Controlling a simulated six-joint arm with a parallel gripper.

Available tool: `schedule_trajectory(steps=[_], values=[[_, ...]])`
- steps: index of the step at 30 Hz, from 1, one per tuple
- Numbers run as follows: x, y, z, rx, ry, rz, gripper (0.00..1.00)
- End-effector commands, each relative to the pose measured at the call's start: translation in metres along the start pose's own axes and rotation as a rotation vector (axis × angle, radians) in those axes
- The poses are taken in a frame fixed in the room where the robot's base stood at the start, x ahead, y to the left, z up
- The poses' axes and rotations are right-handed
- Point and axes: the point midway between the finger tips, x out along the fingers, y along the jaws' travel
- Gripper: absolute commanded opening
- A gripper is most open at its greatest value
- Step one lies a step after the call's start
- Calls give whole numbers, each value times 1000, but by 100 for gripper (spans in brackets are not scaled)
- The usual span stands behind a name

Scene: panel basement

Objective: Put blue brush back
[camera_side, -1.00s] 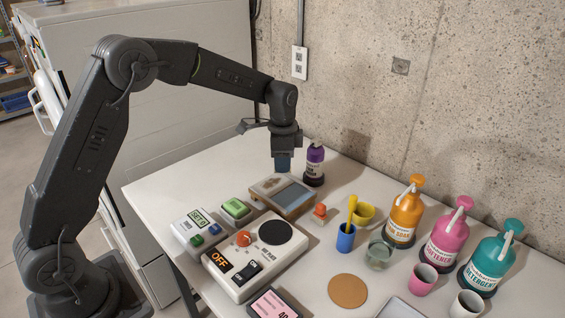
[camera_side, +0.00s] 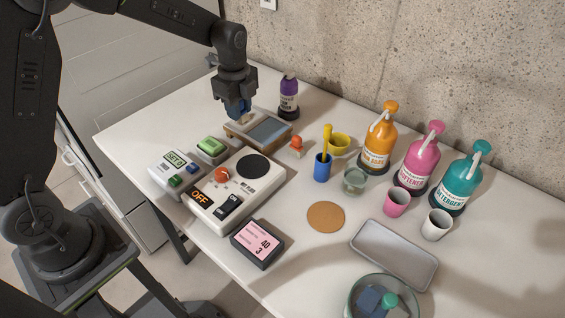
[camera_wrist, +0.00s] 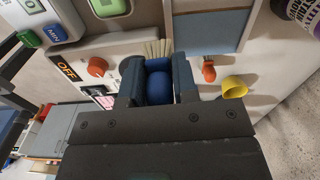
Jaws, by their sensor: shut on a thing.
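My gripper (camera_side: 238,105) is shut on the blue brush, at the left end of the wooden tray with a grey-blue panel (camera_side: 266,130). In the wrist view my gripper (camera_wrist: 158,82) has a jaw on each side of the brush's round blue handle (camera_wrist: 158,90). Pale bristles (camera_wrist: 157,48) show past the handle. The tray's panel is also in the wrist view (camera_wrist: 208,32), beside the bristles. In the side view the jaws hide most of the brush, and I cannot tell whether it touches the tray.
A white control box (camera_side: 235,190) and a green-topped block (camera_side: 211,147) lie close by. A purple bottle (camera_side: 289,95) stands behind the tray. A red-orange item (camera_side: 297,145), blue cup (camera_side: 322,168) and yellow cup (camera_side: 340,143) are to its right. Pump bottles line the wall.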

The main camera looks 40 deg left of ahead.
Motion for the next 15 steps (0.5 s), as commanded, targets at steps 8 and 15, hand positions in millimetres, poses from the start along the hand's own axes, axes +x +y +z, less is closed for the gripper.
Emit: schedule_trajectory(steps=[8,15], values=[[21,-3,-32,63,0,2,5],[52,-16,-82,60,0,2,5]])
